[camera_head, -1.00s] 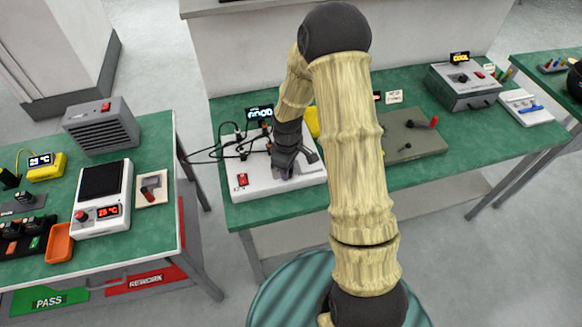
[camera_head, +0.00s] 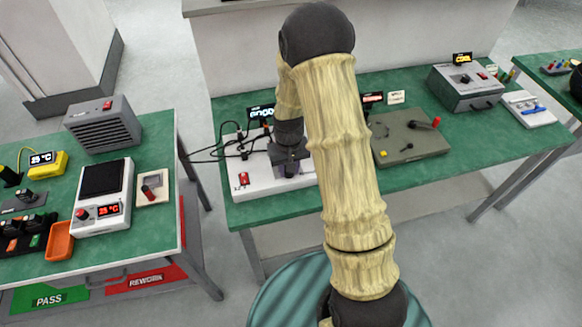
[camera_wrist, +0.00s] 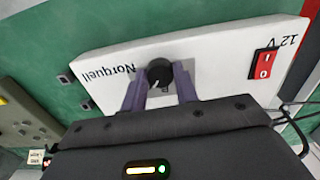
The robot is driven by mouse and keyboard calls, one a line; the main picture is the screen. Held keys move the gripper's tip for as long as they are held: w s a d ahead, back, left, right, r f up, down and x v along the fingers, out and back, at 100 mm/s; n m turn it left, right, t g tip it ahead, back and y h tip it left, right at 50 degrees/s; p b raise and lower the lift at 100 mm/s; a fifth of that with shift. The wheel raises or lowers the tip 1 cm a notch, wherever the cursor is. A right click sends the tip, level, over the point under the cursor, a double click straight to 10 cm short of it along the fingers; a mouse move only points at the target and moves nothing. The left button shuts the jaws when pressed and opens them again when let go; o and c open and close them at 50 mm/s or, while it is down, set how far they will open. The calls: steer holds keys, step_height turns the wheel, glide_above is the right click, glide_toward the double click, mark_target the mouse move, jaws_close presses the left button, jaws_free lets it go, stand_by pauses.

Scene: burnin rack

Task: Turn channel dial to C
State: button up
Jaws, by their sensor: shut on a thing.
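A round black dial (camera_wrist: 159,72) with a pale pointer line sits on the white box (camera_wrist: 215,50) marked "Norquell" and "12 V". In the wrist view my gripper (camera_wrist: 160,80) has its two purple fingers on either side of the dial, shut on it. No letters around the dial can be read. In the head view my gripper (camera_head: 290,172) is down at the front of the white box (camera_head: 250,188) and hides the dial. A small display (camera_head: 261,111) at the back of the box reads "GOOD".
A red rocker switch (camera_head: 243,178) is on the box's left side, with black cables behind it. A grey-green panel (camera_head: 415,145) with a red-knobbed lever stands to the right. A grey unit (camera_head: 465,85) is farther right. The left table (camera_head: 155,225) holds other devices.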

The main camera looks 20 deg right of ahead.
steer(key=shift+w+r+m, duration=0.15)
steer(key=shift+w+m, duration=0.05)
steer(key=shift+m, duration=0.1)
steer(key=o, duration=0.8)
steer(key=shift+o, duration=0.8)
step_height(320, 180, up, 17)
steer(key=shift+b, duration=0.4)
steer(key=shift+r, duration=0.1)
